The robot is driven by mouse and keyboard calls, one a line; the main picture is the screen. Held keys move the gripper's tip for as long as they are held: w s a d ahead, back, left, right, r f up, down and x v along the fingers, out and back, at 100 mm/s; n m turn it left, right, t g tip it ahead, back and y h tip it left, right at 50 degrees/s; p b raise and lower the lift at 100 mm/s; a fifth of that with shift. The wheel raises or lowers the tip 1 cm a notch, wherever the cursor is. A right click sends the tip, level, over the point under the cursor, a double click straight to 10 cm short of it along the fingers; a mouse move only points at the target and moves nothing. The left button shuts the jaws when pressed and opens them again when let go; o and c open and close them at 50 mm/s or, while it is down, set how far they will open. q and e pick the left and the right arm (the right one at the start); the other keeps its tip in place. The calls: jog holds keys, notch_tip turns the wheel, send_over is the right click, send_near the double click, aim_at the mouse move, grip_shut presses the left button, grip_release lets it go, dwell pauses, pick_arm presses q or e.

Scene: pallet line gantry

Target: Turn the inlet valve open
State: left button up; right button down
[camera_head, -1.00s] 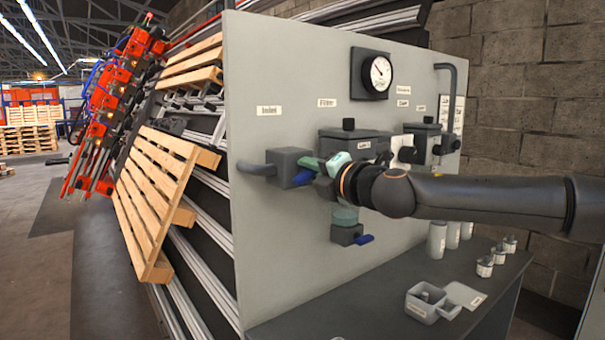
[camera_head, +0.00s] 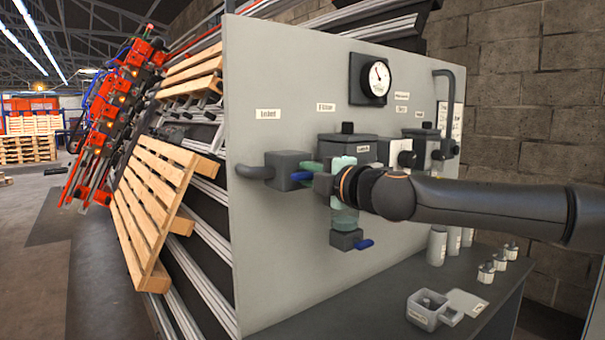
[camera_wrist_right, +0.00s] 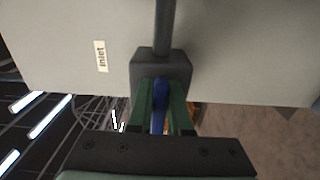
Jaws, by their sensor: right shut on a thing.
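The inlet valve is a dark grey block (camera_head: 287,171) on the grey panel under the "Inlet" label. Its blue handle (camera_head: 299,176) points outward to the right, roughly level. My right gripper (camera_head: 308,174) reaches in from the right, its green fingers on the handle. In the right wrist view the blue handle (camera_wrist_right: 159,96) stands between the two green fingers (camera_wrist_right: 160,106), with the valve body (camera_wrist_right: 160,66) just beyond. The gripper is shut on the handle. My wrist hides part of the filter behind it. My left gripper is not in view.
A pressure gauge (camera_head: 379,76) sits above right on the panel (camera_head: 270,230). A second blue-handled valve (camera_head: 347,239) is below the filter bowl. The dark bench (camera_head: 400,300) holds a small grey box (camera_head: 425,310) and several small containers. A wooden pallet (camera_head: 150,205) leans at left.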

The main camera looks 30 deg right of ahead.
jog(key=c, duration=0.9)
grip_release()
jog(key=shift+o, duration=0.2)
jog(key=s+d, duration=0.1)
jog(key=s, duration=1.1)
jog(key=shift+s, duration=0.25)
